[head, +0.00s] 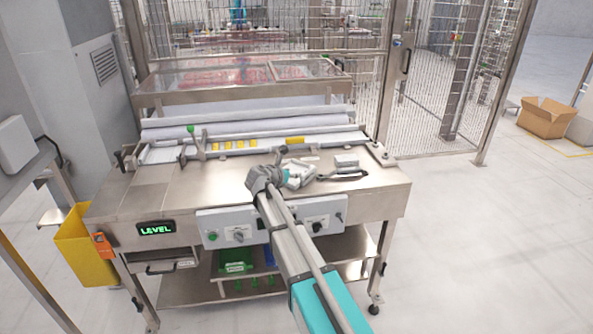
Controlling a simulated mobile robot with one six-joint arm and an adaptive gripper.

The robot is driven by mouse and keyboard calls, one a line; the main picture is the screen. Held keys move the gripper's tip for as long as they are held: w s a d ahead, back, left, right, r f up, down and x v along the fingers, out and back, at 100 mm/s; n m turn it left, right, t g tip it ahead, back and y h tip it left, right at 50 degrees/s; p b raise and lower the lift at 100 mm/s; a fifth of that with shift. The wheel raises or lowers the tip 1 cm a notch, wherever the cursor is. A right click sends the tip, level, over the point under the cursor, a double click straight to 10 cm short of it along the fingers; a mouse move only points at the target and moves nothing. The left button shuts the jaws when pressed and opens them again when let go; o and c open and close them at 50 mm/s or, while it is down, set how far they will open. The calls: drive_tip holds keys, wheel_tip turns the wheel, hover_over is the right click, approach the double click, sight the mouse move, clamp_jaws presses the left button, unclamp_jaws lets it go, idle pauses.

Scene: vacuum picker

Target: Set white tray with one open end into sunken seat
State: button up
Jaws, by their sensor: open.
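My gripper (279,158) is over the front middle of the steel worktop (185,187), at the far end of my arm. Its jaws are open, and small in this view. A small white block-like piece (345,160) lies further right. I cannot pick out the sunken seat; my arm and gripper cover part of the worktop.
Behind are a white film roll (240,122), yellow pieces (222,146) and a green-knobbed lever (193,138). A control panel (237,229) fronts the table. The left worktop is clear. A mesh fence (440,90) stands behind.

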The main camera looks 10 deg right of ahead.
drive_tip(key=shift+s, duration=0.1)
idle(0.6)
drive_tip(key=s+d+f+m+g+y, duration=0.2)
drive_tip(key=s+f+m+g, duration=0.15)
drive_tip(key=s+m, duration=0.45)
drive_tip(key=s+d+f+m+g+y, duration=0.25)
drive_tip(key=s+f+m, duration=0.35)
drive_tip(key=s, duration=0.4)
drive_tip(key=s+a+f+m+g+y, duration=0.1)
drive_tip(key=s+m+y, duration=0.1)
drive_tip(key=s+m, duration=0.4)
drive_tip(key=s+a+f+m+g+y, duration=0.1)
drive_tip(key=s+a+m+g+y, duration=0.1)
drive_tip(key=s+m, duration=0.5)
drive_tip(key=s+y, duration=0.1)
drive_tip(key=s, duration=0.3)
drive_tip(key=shift+r, duration=0.15)
wheel_tip(320, 180, up, 6)
drive_tip(key=p, duration=0.6)
drive_tip(key=shift+r+p, duration=0.25)
drive_tip(key=shift+p, duration=0.1)
